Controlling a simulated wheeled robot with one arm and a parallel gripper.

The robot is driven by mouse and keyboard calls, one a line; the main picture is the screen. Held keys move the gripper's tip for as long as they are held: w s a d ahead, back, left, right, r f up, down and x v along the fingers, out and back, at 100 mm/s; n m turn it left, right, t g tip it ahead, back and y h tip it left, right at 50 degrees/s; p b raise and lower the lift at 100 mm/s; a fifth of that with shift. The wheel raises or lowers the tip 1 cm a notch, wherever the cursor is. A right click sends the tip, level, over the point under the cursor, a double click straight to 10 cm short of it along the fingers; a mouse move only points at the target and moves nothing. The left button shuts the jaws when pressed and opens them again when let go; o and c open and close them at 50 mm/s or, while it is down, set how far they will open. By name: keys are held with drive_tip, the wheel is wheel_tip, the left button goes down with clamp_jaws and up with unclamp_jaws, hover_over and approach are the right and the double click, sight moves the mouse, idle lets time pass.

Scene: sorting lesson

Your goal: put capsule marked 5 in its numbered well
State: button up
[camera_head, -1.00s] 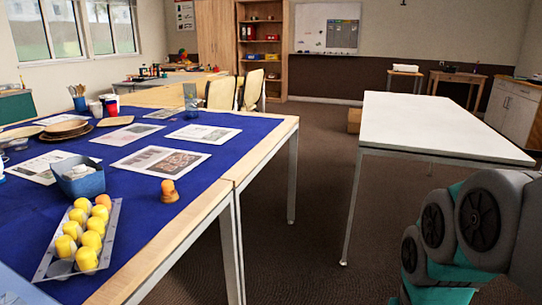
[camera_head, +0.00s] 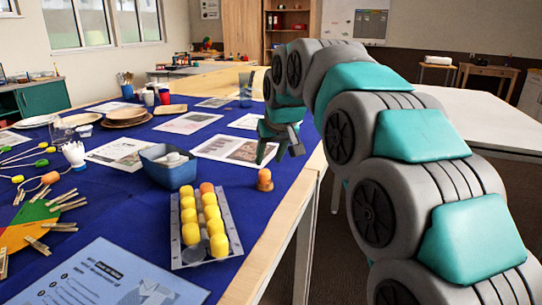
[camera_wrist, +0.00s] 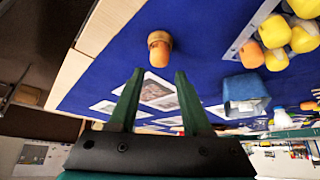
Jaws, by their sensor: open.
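An orange capsule (camera_head: 264,175) stands on a small brown wooden base near the table's right edge, apart from the tray. It also shows in the wrist view (camera_wrist: 159,55), just beyond my fingertips. A grey tray (camera_head: 231,222) holds several yellow capsules (camera_head: 217,244) and an orange one (camera_head: 206,187) at its far end. A grey spot shows among the capsules near its front end; I cannot tell whether it is an empty well. No numbers are legible. My gripper (camera_head: 279,158) is open and empty above the table, behind the standing orange capsule; its fingers show in the wrist view (camera_wrist: 160,76).
A blue basket (camera_head: 168,172) with white contents stands behind the tray. Printed sheets (camera_head: 232,149) lie on the blue cloth. Clothespins and a coloured disc (camera_head: 30,222) are at left, a blue sheet (camera_head: 105,275) in front. A white table (camera_head: 480,110) stands at right.

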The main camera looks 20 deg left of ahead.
sight(266, 171)
drive_tip(key=shift+b+x, duration=0.6)
drive_tip(key=shift+x, duration=2.85)
drive_tip(key=shift+d, duration=0.1)
drive_tip(key=c, duration=0.3)
drive_tip(key=shift+r+p, duration=1.2)
drive_tip(key=shift+r, duration=2.2)
drive_tip(key=shift+s, duration=0.1)
